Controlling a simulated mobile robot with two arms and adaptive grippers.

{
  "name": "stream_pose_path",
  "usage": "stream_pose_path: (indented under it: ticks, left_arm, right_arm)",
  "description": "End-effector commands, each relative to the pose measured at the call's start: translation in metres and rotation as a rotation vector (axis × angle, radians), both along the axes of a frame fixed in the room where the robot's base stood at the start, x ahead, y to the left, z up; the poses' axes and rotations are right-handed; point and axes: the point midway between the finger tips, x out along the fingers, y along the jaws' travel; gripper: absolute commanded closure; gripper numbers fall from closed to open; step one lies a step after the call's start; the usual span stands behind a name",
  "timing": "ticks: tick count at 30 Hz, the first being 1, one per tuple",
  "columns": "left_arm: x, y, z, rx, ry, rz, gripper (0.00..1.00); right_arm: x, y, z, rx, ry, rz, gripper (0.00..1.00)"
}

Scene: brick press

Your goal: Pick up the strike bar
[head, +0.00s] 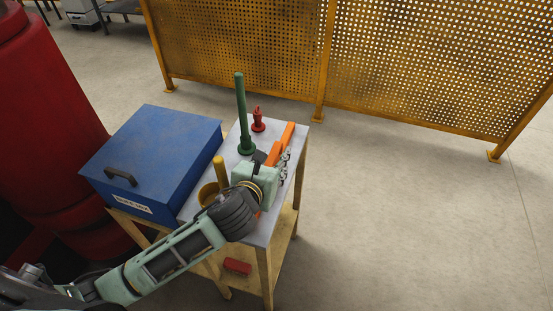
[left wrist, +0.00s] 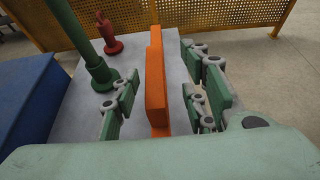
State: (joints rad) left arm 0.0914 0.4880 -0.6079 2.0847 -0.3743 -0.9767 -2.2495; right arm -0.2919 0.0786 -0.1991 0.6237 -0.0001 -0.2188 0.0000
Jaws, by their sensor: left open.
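The strike bar appears to be the orange bar (head: 289,133) on the grey top of the small table; it also shows in the left wrist view (left wrist: 156,85), with a taller narrow upright part and a lower block nearer me. My left gripper (head: 272,164) is over the bar's near part, which it partly hides in the head view. In the left wrist view the fingers of my left gripper (left wrist: 163,103) are spread, one on each side of the bar, with visible gaps to it. My right gripper is in neither view.
A green post (head: 241,112) and a red piece (head: 258,122) stand left of the bar. A yellow round holder (head: 207,194) is near my left wrist. A blue box (head: 150,150) is at left. A yellow perforated fence (head: 430,60) stands behind; floor at right is clear.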

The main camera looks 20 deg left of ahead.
Motion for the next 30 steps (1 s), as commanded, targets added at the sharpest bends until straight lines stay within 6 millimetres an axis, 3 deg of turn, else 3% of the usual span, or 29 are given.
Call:
stream_pose_path:
  ticks: [9,18,26,30]
  left_arm:
    - [0.031,0.002,-0.014,-0.001,0.001,0.002,0.59]
    - [0.065,0.004,-0.032,-0.002,0.0,0.0,0.59]
    - [0.068,0.004,-0.033,-0.001,0.0,-0.001,0.59]
    - [0.068,0.004,-0.033,-0.001,0.0,-0.001,0.7]
  right_arm:
    - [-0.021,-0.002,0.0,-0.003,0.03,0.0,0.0]
    - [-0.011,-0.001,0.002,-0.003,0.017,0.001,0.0]
    - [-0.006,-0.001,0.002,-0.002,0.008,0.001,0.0]
    - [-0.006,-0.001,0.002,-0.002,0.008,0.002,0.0]
